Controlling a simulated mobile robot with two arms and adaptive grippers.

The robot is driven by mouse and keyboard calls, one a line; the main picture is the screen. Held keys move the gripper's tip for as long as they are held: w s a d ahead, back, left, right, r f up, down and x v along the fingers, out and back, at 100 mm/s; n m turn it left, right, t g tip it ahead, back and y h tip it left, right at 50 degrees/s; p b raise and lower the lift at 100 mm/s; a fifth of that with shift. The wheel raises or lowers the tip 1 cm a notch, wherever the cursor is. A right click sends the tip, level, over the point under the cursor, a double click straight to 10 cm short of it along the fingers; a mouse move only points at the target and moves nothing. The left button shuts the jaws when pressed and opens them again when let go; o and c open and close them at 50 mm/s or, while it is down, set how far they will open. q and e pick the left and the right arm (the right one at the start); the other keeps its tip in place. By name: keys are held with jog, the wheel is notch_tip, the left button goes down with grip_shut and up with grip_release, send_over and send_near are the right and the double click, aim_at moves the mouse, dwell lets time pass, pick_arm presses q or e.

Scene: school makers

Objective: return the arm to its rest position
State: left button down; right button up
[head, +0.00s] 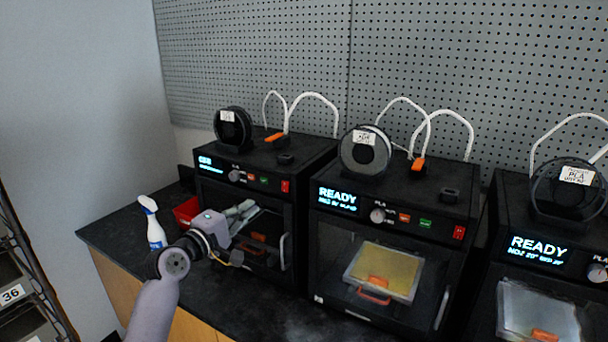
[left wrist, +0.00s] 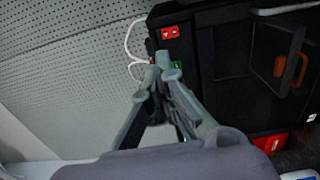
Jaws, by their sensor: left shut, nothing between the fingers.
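My left arm comes in from the bottom left in the head view. Its gripper (head: 246,208) is in front of the left printer (head: 262,163), at the height of its upper front, and points right. The fingers are shut with nothing between them. In the left wrist view the closed fingertips (left wrist: 160,68) show against the printer's red and green buttons. I cannot tell whether they touch the printer. The gripper hides part of that printer's front. My right gripper is in neither view.
A white spray bottle (head: 152,224) and a red bin (head: 186,211) stand left of the left printer on the dark counter (head: 118,234). A middle printer (head: 388,218) and a right printer (head: 546,240) read READY. A drawer rack (head: 22,290) stands at lower left.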

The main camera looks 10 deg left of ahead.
pick_arm(q)
jog(key=s+d+f+m+g+y, duration=0.1)
jog(key=s+d+f+m+g, duration=0.15)
jog(key=s+f, duration=0.5)
jog(key=s+d+f+m+g, duration=0.2)
jog(key=s+f+m+g, duration=0.15)
jog(key=s+f, duration=0.35)
jog(key=s+d+f+m+g+y, duration=0.1)
jog(key=s+d+f+m+g, duration=0.1)
jog(key=s+f+m, duration=0.5)
jog(key=s+a+f+m+g+y, duration=0.1)
jog(key=s+f+g+y, duration=0.2)
jog(key=s, duration=0.8)
jog(key=s+a+f+m+g+y, duration=0.1)
jog(key=s+f+m+g, duration=0.3)
jog(key=s, duration=0.7)
notch_tip(320, 180, down, 31)
jog(key=s+n+b, duration=0.2)
jog(key=s+a+f+g+b, duration=0.1)
jog(key=s+a+f, duration=0.2)
jog(key=s+f, duration=1.3)
jog(key=shift+s+b, duration=0.2)
jog(key=shift+b, duration=0.1)
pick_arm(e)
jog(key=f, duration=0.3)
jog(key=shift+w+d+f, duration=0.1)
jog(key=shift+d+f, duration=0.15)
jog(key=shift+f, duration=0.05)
